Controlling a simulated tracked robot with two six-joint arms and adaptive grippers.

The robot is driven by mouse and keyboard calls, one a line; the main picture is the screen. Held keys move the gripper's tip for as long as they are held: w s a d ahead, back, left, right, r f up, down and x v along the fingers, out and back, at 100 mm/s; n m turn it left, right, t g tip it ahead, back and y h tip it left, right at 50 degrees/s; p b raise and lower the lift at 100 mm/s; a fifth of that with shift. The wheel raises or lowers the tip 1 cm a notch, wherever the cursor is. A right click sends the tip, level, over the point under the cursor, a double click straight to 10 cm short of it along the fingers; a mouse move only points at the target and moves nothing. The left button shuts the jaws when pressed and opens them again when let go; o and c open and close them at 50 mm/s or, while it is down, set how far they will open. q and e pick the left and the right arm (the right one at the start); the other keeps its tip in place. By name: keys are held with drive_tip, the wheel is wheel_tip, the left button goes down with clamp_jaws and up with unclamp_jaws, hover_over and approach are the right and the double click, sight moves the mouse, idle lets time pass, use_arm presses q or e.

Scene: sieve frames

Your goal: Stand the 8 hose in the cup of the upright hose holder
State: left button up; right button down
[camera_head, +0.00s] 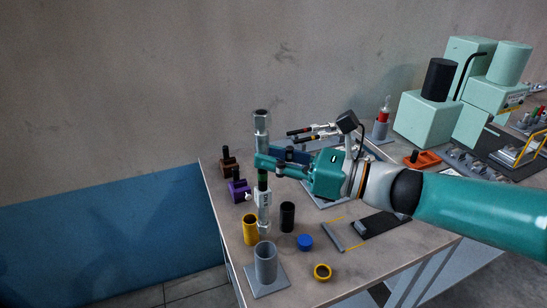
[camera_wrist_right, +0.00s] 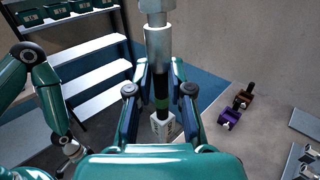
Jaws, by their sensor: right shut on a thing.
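The hose (camera_head: 263,196) is upright, with metal fittings at both ends, a dark and green middle and a white tag. My right gripper (camera_head: 262,163) is shut around its middle; in the right wrist view the fingers (camera_wrist_right: 160,92) close on the hose (camera_wrist_right: 158,50) from both sides. The hose holder (camera_head: 266,264) is a grey open cup on a square plate near the table's front left corner. The hose's lower end appears just behind and above the cup, apart from it.
A yellow cup (camera_head: 250,230) and a black cylinder (camera_head: 287,217) stand close behind the holder. A blue cap (camera_head: 305,242) and a yellow ring (camera_head: 322,271) lie to its right. Purple (camera_head: 238,191) and brown (camera_head: 229,163) blocks are at the table's left edge.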

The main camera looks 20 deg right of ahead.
wheel_tip(320, 180, down, 14)
drive_tip(key=b, duration=1.2)
idle(0.4)
drive_tip(key=c, duration=1)
unclamp_jaws()
drive_tip(key=shift+d, duration=0.1)
drive_tip(key=v, duration=1.1)
drive_tip(key=shift+s+d, duration=0.3)
drive_tip(key=shift+s+f, duration=0.1)
